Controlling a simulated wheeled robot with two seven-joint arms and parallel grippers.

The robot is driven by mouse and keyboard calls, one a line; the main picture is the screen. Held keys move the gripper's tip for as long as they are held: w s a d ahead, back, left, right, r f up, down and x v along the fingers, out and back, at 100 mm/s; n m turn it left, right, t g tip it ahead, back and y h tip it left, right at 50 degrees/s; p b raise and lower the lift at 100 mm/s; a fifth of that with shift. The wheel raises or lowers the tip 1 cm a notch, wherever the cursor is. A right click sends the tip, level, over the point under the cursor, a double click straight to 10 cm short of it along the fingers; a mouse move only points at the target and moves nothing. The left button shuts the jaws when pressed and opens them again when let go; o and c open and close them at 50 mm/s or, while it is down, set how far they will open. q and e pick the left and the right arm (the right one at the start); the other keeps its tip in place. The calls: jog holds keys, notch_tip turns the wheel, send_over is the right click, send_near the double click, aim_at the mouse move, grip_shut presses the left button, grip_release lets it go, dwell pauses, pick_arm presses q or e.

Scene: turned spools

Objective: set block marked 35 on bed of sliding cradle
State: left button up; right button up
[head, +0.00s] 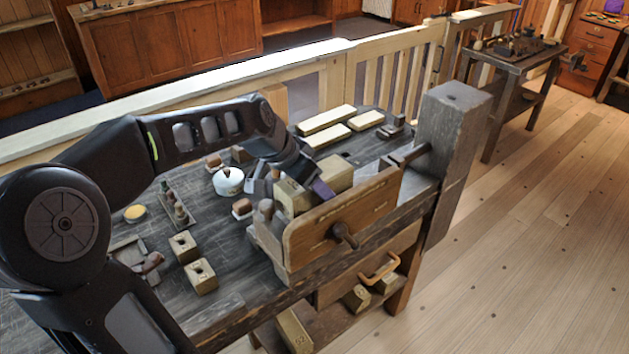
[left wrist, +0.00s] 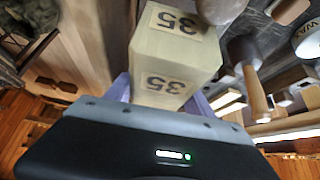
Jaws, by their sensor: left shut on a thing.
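The block marked 35 (head: 290,198) is a pale wooden block. It shows large in the left wrist view (left wrist: 174,60), with the label 35 on two faces. My left gripper (head: 294,190) is shut on it, a purple finger on each side. In the head view the block is just behind the upright front board of a wooden vise-like fixture (head: 345,215) at the bench front, which looks like the sliding cradle. The board hides the block's lower part and the bed, so I cannot tell whether they touch. My right gripper is not in view.
Another pale block (head: 335,172) stands just right of the held one. A round-topped wooden peg (head: 266,208) is close at its left. A white pot (head: 228,181), small spools and two drilled blocks (head: 201,277) stand on the bench. Long pale bars (head: 327,120) lie behind.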

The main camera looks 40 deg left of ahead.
pick_arm(q)
jog(key=shift+f+b, duration=2.8)
jog(key=shift+f, duration=0.35)
jog(key=o, duration=1.7)
jog(key=shift+c, duration=0.2)
jog(key=shift+o, duration=0.9)
jog(key=shift+s+f, duration=0.1)
jog(key=shift+o, duration=1.4)
